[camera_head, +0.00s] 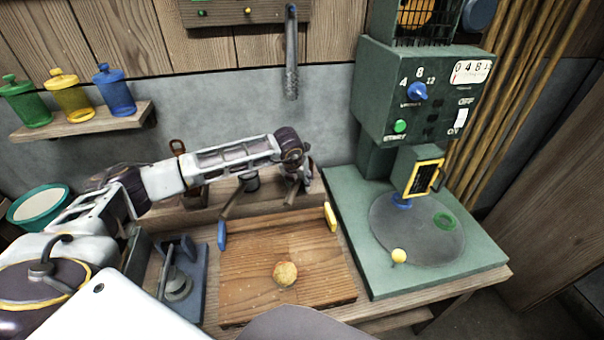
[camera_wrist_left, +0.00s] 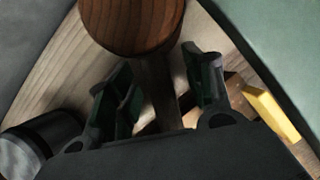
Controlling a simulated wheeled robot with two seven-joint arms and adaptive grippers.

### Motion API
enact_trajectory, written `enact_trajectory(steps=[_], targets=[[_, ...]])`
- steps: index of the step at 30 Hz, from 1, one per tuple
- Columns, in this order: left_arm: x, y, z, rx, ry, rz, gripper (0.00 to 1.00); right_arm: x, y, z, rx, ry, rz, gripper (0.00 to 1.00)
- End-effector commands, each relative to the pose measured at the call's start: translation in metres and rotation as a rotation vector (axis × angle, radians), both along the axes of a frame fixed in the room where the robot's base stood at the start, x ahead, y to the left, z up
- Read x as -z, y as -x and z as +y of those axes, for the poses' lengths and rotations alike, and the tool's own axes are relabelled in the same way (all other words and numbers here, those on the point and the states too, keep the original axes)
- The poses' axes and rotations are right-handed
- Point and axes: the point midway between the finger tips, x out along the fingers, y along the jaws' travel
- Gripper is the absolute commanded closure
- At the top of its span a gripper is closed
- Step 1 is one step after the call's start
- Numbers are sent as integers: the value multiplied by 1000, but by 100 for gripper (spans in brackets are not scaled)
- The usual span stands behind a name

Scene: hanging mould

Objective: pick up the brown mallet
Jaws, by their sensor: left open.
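The brown mallet shows in the left wrist view as a round wooden head (camera_wrist_left: 130,22) at the top, with its handle (camera_wrist_left: 160,90) running down between my fingers. My left gripper (camera_wrist_left: 162,78) is open, one finger on each side of the handle; I cannot tell whether either finger touches it. In the head view my left gripper (camera_head: 297,180) points down at the back of the bench, behind the wooden board, and the mallet is hidden or too unclear there. My right gripper is not in view.
A wooden board (camera_head: 240,295) with blue and yellow end pieces carries a round tan lump (camera_head: 285,273). A green machine (camera_head: 395,100) stands close on the right. A dark cylinder (camera_wrist_left: 40,140) is near the left finger. A shelf (camera_head: 90,122) with bottles is at left.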

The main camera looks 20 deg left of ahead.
Motion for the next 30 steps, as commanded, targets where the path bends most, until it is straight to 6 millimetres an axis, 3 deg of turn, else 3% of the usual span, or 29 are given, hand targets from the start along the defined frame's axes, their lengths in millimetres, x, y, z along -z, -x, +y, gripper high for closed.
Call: enact_trajectory(steps=[2, 14, 30], targets=[[0, 0, 0, 0, 0, 0, 49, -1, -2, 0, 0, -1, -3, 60], [0, 0, 0, 0, 0, 0, 99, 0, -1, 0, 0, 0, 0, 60], [-12, -1, 0, -1, 1, -4, 100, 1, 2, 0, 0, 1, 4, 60]])
